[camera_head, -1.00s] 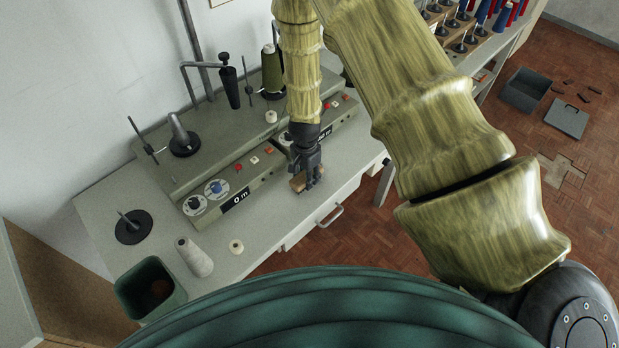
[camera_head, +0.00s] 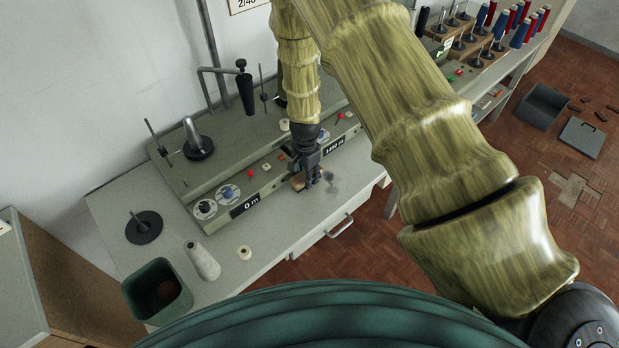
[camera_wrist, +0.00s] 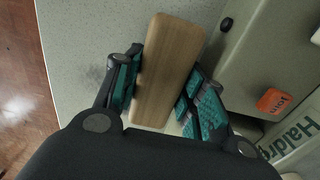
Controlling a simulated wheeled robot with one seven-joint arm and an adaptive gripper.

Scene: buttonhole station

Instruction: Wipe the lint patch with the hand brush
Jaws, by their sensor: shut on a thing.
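The hand brush, a plain wooden block, is in my gripper (camera_head: 309,181). In the wrist view the brush (camera_wrist: 168,70) stands between two teal-padded fingers, with the gripper (camera_wrist: 163,88) shut on it. Its bristles are hidden. In the head view only a bit of the brush (camera_head: 298,184) shows beside the fingers, low over the grey worktop; I cannot tell if it touches. The lint patch (camera_head: 332,187) is a faint grey smudge on the worktop just right of my gripper. In the wrist view the patch (camera_wrist: 97,73) is left of the brush, partly near the left finger.
A grey winding machine (camera_head: 250,206) with dials and buttons runs along the back of the worktop (camera_head: 225,270). A white cone (camera_head: 203,262), a small spool (camera_head: 244,252) and a green bin (camera_head: 157,291) are at the left. The worktop's front edge is close to the patch.

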